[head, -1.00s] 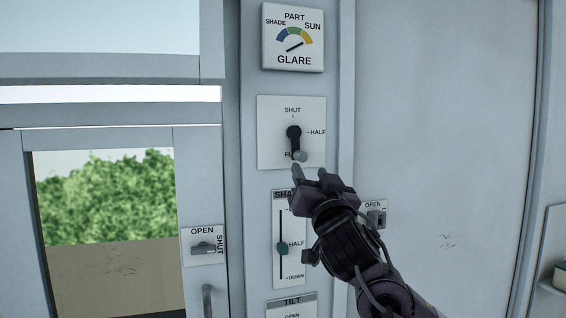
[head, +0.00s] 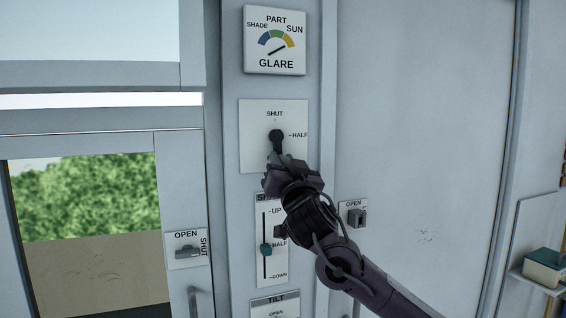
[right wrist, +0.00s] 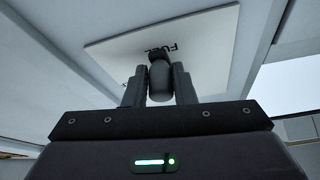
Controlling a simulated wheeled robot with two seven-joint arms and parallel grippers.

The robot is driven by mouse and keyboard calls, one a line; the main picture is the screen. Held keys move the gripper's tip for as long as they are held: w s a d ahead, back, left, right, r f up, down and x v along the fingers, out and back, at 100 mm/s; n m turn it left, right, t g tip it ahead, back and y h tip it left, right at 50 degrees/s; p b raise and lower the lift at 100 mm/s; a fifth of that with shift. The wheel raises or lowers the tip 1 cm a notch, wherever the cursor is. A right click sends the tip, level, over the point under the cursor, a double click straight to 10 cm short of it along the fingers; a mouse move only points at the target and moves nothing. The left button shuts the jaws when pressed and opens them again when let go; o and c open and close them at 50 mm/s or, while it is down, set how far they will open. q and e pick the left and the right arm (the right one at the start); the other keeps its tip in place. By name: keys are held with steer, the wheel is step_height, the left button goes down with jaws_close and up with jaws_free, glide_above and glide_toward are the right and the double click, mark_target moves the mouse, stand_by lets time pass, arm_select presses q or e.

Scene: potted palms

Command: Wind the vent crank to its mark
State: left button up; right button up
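The vent crank (head: 276,137) is a dark hub and arm on a white plate (head: 255,117), with SHUT at the top and HALF at the right. Its arm points down. My right gripper (head: 281,168) covers the crank's lower end and the plate's bottom label in the head view. In the right wrist view, the crank's rounded grip (right wrist: 160,82) stands between the two fingers of this gripper (right wrist: 160,90), with no clear gap on either side. My left gripper is not in view.
A GLARE gauge (head: 275,40) is above the plate, its needle toward SUN. A slider panel (head: 273,265) is below, partly behind my arm. OPEN/SHUT switches (head: 187,250) (head: 357,215) flank it. A shelf (head: 538,283) holds a box at the right.

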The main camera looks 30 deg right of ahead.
jaws_close()
